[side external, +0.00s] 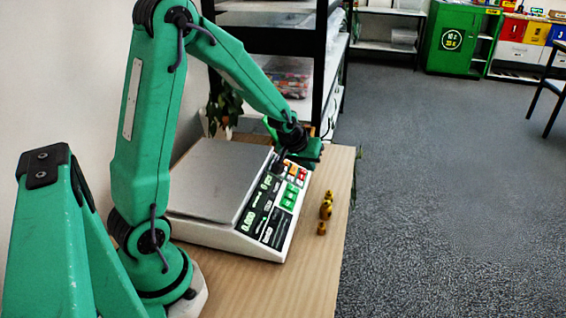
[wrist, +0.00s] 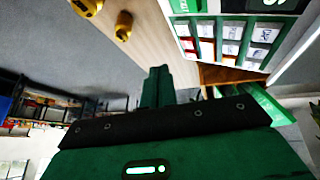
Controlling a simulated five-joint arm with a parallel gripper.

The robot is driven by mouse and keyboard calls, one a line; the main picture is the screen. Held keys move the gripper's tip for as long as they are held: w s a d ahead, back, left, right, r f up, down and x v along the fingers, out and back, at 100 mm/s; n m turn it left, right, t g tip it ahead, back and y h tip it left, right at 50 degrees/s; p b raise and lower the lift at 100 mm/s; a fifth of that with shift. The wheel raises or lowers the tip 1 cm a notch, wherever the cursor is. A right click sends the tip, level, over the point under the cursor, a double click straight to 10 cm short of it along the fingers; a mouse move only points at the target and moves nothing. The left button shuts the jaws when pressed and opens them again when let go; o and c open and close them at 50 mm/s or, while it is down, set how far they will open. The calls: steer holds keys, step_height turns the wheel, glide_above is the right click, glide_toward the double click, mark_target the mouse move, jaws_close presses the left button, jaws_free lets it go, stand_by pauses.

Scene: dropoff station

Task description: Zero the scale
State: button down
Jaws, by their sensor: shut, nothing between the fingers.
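The scale (side external: 232,200) stands on the wooden table, with a bare grey weighing plate (side external: 215,178) and a sloped panel at its right side. The panel's display (side external: 250,221) seems to show zeros in green. The keypad (side external: 291,186) has green, white and red-orange keys; it also shows in the wrist view (wrist: 205,47), upper right. My gripper (side external: 292,153) is over the far end of the panel, close to the keys. In the wrist view its fingers (wrist: 157,84) are together and empty, left of the keypad. I cannot tell whether they touch a key.
Several small brass weights (side external: 326,208) stand on the wooden table (side external: 310,265) right of the scale; they also show in the wrist view (wrist: 123,26). A dark-framed shelf (side external: 310,60) stands behind the table. The table's front part is clear.

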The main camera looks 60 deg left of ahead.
steer(key=shift+w+d+r, duration=0.15)
steer(key=shift+w+r, duration=0.05)
steer(key=shift+r, duration=0.4)
stand_by(0.3)
steer(key=s+d+r+m, duration=0.2)
steer(key=s+d+r, duration=0.2)
steer(key=s, duration=0.3)
steer(key=s+d+r+m+h, duration=0.1)
steer(key=s+d+r, duration=0.3)
steer(key=s, duration=0.4)
steer(key=s+d+r+m, duration=0.4)
steer(key=s+r, duration=0.2)
steer(key=s, duration=0.1)
steer(key=shift+s+d+r+h, duration=0.2)
steer(key=shift+s+d+h, duration=0.1)
steer(key=shift+h, duration=0.1)
